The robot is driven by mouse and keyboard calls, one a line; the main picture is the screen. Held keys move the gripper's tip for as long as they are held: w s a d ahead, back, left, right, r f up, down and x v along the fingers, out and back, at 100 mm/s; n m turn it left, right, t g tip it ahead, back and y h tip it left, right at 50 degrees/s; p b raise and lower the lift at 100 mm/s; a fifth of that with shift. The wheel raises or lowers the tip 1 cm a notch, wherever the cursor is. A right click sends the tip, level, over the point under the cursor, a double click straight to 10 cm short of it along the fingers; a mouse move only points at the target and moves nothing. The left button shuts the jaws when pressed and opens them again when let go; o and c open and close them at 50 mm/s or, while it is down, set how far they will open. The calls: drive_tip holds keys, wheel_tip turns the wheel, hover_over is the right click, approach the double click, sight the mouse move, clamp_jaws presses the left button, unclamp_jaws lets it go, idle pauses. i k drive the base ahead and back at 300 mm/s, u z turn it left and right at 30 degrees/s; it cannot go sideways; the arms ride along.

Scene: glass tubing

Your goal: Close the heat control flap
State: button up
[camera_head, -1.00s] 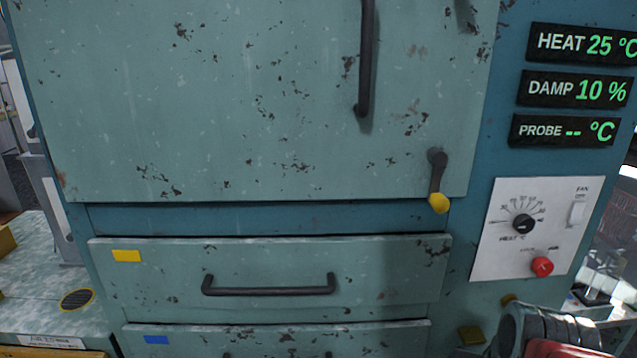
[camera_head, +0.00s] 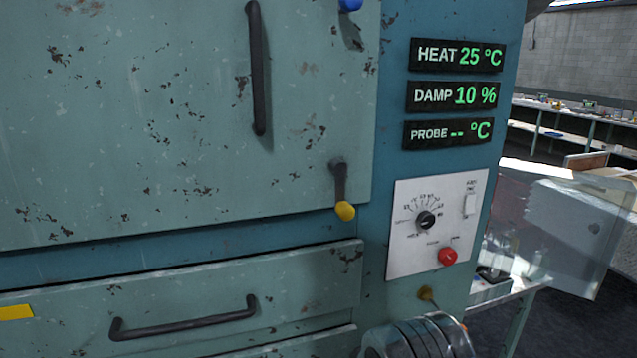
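The white heat control panel (camera_head: 437,224) is on the blue cabinet front, right of the large door, with its dial, switch and red button uncovered. A clear, see-through pane (camera_head: 575,235) stands out to the right of the panel, apart from its face; it looks like the flap standing open, but I cannot make out its hinge. A ribbed dark, rounded part at the bottom edge looks like my own arm. My gripper's fingers are not in view.
The large door (camera_head: 170,120) has a black handle and a yellow-tipped latch lever (camera_head: 341,190). A drawer (camera_head: 190,305) lies below. Three displays (camera_head: 455,95) hang above the panel. A small brass knob (camera_head: 427,293) sits below it. Benches (camera_head: 570,125) stand at the back right.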

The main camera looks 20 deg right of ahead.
sight(595, 228)
drive_tip(key=z, duration=2.8)
drive_tip(key=i, duration=2.1)
drive_tip(key=z, duration=0.05)
